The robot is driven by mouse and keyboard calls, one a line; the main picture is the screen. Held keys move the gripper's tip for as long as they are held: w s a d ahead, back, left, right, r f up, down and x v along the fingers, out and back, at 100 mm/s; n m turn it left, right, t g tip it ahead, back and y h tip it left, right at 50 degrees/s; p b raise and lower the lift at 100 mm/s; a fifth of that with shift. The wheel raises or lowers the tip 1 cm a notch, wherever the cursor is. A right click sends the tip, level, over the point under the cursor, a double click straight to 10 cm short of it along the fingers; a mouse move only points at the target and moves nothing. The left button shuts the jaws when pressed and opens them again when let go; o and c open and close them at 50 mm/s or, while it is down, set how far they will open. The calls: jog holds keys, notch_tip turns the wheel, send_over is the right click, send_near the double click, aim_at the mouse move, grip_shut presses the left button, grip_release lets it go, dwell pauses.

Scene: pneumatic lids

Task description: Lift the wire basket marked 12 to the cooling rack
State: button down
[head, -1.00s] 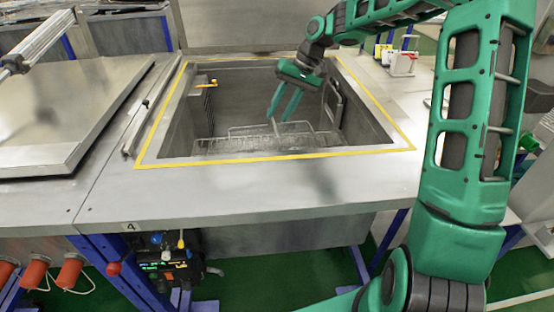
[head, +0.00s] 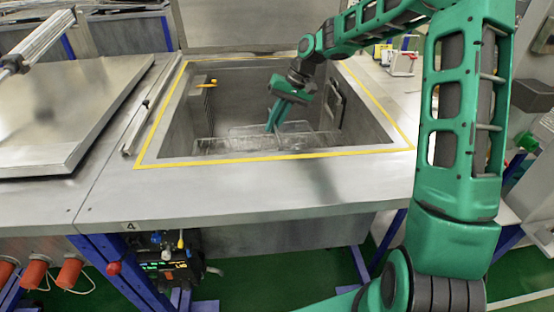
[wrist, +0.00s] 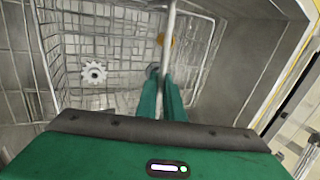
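A wire basket (head: 225,146) sits low inside the open tank, and only its upper wires and rim show in the head view. No number 12 can be read on it. In the wrist view the basket (wrist: 52,50) holds a white gear-shaped part (wrist: 93,72) and an orange round part (wrist: 166,40). My gripper (head: 270,129) reaches down into the tank. Its two green fingers (wrist: 162,78) are close together with the basket's handle bar (wrist: 169,30) between them. The cooling rack cannot be made out.
The tank has a yellow-edged rim (head: 290,155) and steep walls around my gripper. A closed metal lid (head: 70,110) lies to the left. The bench front (head: 250,190) is clear. A small white device (head: 402,62) stands at the back right.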

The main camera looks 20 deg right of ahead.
jog(key=shift+r, duration=0.2)
jog(key=shift+r, duration=1.5)
notch_tip(320, 180, up, 23)
dwell(2.2)
dwell(3.1)
